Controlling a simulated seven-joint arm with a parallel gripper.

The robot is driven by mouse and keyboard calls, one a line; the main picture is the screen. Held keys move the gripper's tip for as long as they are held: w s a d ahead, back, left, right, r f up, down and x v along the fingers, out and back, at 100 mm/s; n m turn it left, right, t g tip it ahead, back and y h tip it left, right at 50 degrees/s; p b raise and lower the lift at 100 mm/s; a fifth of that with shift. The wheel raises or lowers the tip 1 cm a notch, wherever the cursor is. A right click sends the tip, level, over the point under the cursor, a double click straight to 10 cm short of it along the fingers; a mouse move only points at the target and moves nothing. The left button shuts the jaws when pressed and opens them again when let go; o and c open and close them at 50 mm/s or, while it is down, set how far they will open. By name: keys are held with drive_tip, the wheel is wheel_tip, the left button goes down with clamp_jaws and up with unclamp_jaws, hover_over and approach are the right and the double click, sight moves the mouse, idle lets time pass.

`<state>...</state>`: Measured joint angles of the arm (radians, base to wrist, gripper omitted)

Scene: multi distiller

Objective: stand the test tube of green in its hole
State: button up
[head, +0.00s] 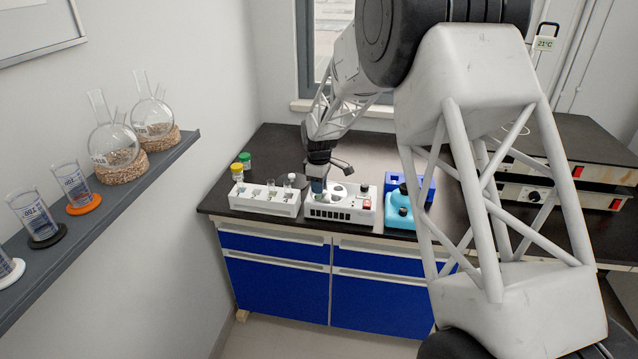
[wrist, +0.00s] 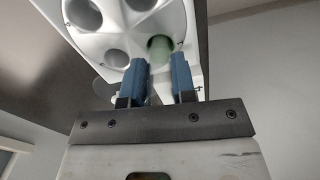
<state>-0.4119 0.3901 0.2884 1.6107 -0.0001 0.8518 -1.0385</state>
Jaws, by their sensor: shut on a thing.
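My gripper (head: 318,188) is over the left part of a white device (head: 340,212) with round holes in its top. In the wrist view my gripper (wrist: 160,78) has its two blue fingers closed about the test tube of green (wrist: 160,48). The green part of the tube lies over one hole of the white device (wrist: 118,28), beyond the fingertips. I cannot tell how deep it sits in that hole. Other holes beside it look empty. In the head view the tube is too small and hidden to make out.
A white rack (head: 264,200) with several small tubes stands left of the device. Yellow-capped (head: 237,172) and green-capped (head: 244,160) containers stand behind it. A light-blue bottle (head: 399,208) and a blue box (head: 424,188) are to the right. The dark bench top's front edge is close.

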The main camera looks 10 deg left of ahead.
drive_tip(key=shift+f, duration=0.4)
drive_tip(key=o, duration=1)
drive_tip(key=shift+r, duration=3.5)
drive_tip(key=shift+d, duration=0.1)
